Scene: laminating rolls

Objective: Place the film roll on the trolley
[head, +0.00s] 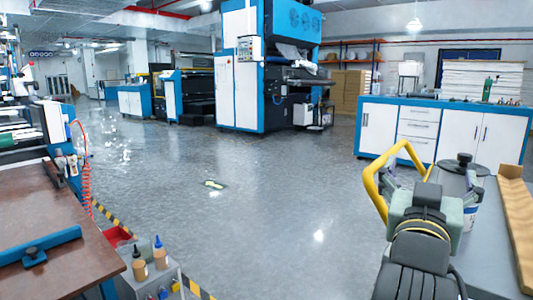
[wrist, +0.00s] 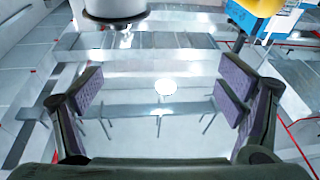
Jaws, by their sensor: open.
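My gripper (wrist: 162,92) is open in the wrist view, with a purple pad on each side and nothing between the pads. In the head view my arm rises at the lower right and hides part of what is behind it. A grey surface (head: 490,255) with a yellow handle (head: 378,190) behind my arm looks like the trolley. A grey cylinder with a black knobbed top (head: 458,180) stands there, partly hidden.
A brown angled strip (head: 515,222) lies along the right side of the grey surface. A brown-topped table (head: 70,225) and a small grey cart with bottles (head: 160,280) stand at left. Blue-and-white cabinets (head: 380,130) stand at back right. The middle floor is mostly clear.

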